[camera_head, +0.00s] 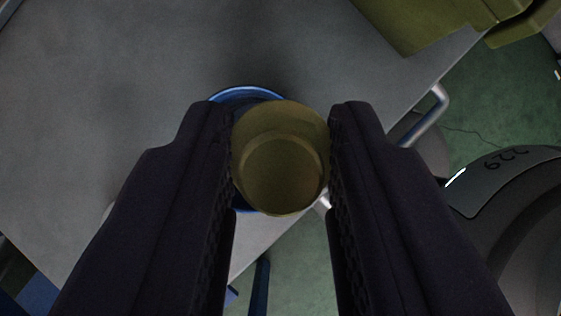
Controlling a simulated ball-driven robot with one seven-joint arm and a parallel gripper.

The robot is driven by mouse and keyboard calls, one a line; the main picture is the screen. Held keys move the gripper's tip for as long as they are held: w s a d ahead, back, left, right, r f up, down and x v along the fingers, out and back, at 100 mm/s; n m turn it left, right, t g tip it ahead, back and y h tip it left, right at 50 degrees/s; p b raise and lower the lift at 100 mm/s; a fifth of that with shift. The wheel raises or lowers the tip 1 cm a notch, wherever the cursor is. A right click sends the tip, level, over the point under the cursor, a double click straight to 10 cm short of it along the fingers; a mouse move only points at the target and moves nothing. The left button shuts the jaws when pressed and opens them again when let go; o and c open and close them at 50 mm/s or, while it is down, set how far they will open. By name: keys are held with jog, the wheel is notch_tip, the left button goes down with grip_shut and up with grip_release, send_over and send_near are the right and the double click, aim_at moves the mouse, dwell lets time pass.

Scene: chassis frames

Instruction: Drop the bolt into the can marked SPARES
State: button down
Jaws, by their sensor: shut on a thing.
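My gripper (281,155) is shut on an olive-yellow round piece (283,172), seen end-on between the two dark fingers. It looks like a cup or a stepped cylinder, and I cannot tell from this view whether it is the bolt. Beyond it, partly hidden, is a round thing with a blue rim (248,91) and a dark inside, which looks like an open can at the grey table's edge. The held piece overlaps it in the picture; the height between them cannot be judged. No SPARES marking is visible.
The grey table (110,90) is bare at the left. An olive box (420,22) is at the top right. Past the table's slanting edge lie green floor (490,95), a metal handle (436,108) and a dark rounded machine (515,215) marked 229.

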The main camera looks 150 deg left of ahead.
jog(key=c, duration=0.8)
grip_release()
jog(key=shift+o, duration=0.2)
jog(key=shift+r, duration=0.1)
jog(key=p+v, duration=0.2)
jog(key=v, duration=0.5)
jog(key=shift+s+r+p, duration=0.2)
jog(key=shift+p, duration=0.2)
jog(key=shift+a, duration=0.1)
